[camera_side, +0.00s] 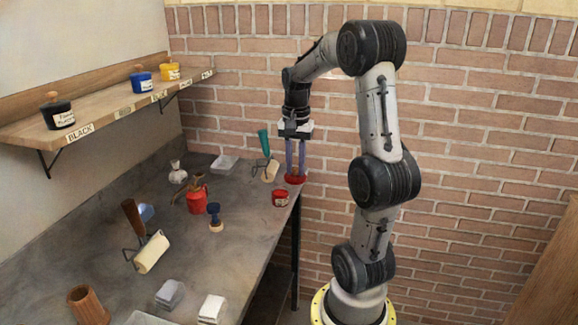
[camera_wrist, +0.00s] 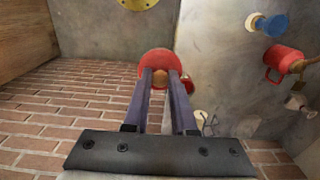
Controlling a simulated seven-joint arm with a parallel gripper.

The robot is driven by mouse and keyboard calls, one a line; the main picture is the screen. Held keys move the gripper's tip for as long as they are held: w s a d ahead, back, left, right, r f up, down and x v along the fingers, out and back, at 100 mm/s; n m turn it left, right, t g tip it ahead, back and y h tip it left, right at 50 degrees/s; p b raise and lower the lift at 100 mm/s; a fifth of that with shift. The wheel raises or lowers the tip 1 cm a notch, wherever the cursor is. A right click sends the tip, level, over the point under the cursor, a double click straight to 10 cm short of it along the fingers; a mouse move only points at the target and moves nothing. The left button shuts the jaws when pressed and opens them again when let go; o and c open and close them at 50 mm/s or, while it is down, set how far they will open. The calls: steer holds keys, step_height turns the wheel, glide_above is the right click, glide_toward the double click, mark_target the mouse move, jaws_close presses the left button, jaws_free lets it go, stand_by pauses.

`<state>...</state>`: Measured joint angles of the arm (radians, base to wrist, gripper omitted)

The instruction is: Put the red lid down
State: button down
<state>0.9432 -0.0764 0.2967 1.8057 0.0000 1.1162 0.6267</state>
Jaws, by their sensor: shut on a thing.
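The red lid (camera_side: 295,180) is at the far right corner of the grey bench, with my gripper (camera_side: 295,172) pointing down on it. In the wrist view the lid (camera_wrist: 158,56) is a red disc with a wooden knob, and my gripper's fingers (camera_wrist: 161,75) are shut on that knob. There the lid overlaps the bench edge. I cannot tell whether it touches the bench top. An open red jar (camera_side: 280,198) stands just nearer the camera; it is partly hidden in the wrist view (camera_wrist: 188,85).
A red oil can (camera_side: 196,200) and a blue-handled stamp (camera_side: 215,217) stand further left. The shelf (camera_side: 110,115) holds black, blue and yellow jars.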

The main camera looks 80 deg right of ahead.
steer(key=shift+s+a+r, duration=0.15)
steer(key=shift+a, duration=0.1)
steer(key=shift+s+a+n, duration=0.1)
steer(key=shift+n, duration=0.3)
steer(key=a+f+n, duration=0.4)
steer(key=a+n, duration=0.4)
steer(key=a, duration=0.1)
glide_above(259, 221)
steer(key=f, duration=0.9)
steer(key=shift+s+a+f, duration=0.2)
steer(key=shift+f, duration=0.05)
steer(key=shift+w+d+f, duration=0.15)
steer(key=shift+f, duration=1.6)
steer(key=shift+f, duration=0.1)
